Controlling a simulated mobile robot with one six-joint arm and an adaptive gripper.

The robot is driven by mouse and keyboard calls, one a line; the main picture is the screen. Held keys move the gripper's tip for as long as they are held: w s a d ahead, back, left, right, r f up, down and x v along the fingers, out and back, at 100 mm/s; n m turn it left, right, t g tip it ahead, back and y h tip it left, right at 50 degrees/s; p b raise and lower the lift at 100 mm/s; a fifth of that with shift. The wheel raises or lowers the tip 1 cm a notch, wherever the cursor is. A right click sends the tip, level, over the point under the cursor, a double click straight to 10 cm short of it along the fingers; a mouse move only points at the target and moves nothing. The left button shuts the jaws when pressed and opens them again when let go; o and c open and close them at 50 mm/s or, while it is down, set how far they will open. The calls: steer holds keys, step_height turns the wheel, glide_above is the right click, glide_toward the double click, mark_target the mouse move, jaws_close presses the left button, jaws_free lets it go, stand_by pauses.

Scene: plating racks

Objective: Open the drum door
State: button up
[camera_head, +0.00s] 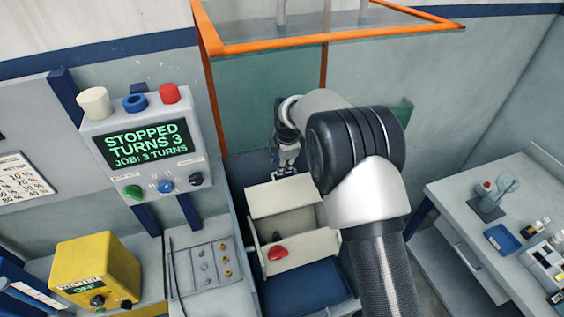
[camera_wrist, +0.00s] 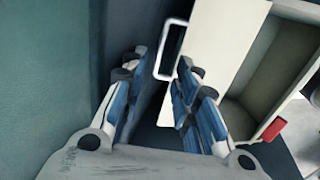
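The cream drum (camera_head: 309,243) sits low in the middle of the head view, with its inside showing. A flat cream panel, which looks like its door (camera_head: 280,199), stands at its far side, swung away from the opening. The panel (camera_wrist: 212,40) also shows in the wrist view, with a pale-framed handle (camera_wrist: 163,62) at its left edge. My gripper (camera_head: 287,168) is just beyond the panel's far edge. In the wrist view its fingers (camera_wrist: 156,72) are apart with nothing between them. The handle lies just ahead, near the right finger. Contact is not clear.
A red knob (camera_head: 278,253) is on the drum's near side. A control panel (camera_head: 148,144) reads "STOPPED TURNS 3, JOB: 3 TURNS". A yellow box (camera_head: 98,269) reads "OFF". An orange-framed hood (camera_head: 330,37) hangs above. A side table (camera_head: 460,212) stands right.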

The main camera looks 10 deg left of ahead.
steer(key=v, duration=1.2)
stand_by(0.3)
